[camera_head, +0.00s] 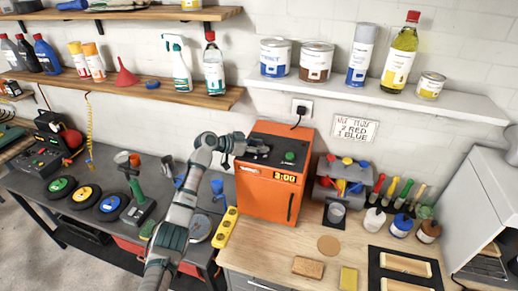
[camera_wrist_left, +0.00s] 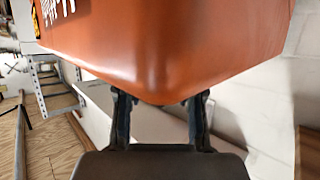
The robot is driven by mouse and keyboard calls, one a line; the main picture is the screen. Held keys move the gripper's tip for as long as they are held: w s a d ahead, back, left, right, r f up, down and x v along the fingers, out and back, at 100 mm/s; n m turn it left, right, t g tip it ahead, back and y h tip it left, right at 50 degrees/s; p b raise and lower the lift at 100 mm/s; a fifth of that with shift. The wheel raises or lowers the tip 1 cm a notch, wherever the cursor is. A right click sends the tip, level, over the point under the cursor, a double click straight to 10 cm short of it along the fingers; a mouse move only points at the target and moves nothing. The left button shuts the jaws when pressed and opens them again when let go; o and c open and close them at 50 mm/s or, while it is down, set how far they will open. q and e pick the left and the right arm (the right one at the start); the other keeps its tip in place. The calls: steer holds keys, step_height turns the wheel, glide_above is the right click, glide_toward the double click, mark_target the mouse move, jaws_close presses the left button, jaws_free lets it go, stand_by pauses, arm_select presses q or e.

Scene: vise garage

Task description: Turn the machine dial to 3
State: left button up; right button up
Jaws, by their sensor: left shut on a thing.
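The orange machine (camera_head: 268,193) stands on the wooden worktop, and its lit display (camera_head: 285,177) reads 3:00. A green round knob or button (camera_head: 290,156) shows on its dark top panel. My left gripper (camera_head: 258,147) is at the top of the machine, left of the green part, shut on what appears to be the dial; the gripper hides the dial itself. In the left wrist view, the fingers (camera_wrist_left: 161,108) are some way apart at the rounded orange edge of the machine (camera_wrist_left: 165,50), and the held part is not clearly seen. My right gripper is not in view.
A yellow power strip (camera_head: 226,227) lies left of the machine. A grey bin rack (camera_head: 341,181) stands close on its right. A shelf (camera_head: 380,97) with cans and bottles runs above. The worktop's front has a cork disc (camera_head: 329,245) and a sponge (camera_head: 348,279).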

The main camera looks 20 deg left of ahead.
arm_select(q)
steer(key=o, duration=1.2)
steer(key=shift+w+a+f, duration=0.1)
steer(key=shift+c, duration=0.2)
steer(key=v, duration=1.2)
steer(key=shift+w, duration=0.1)
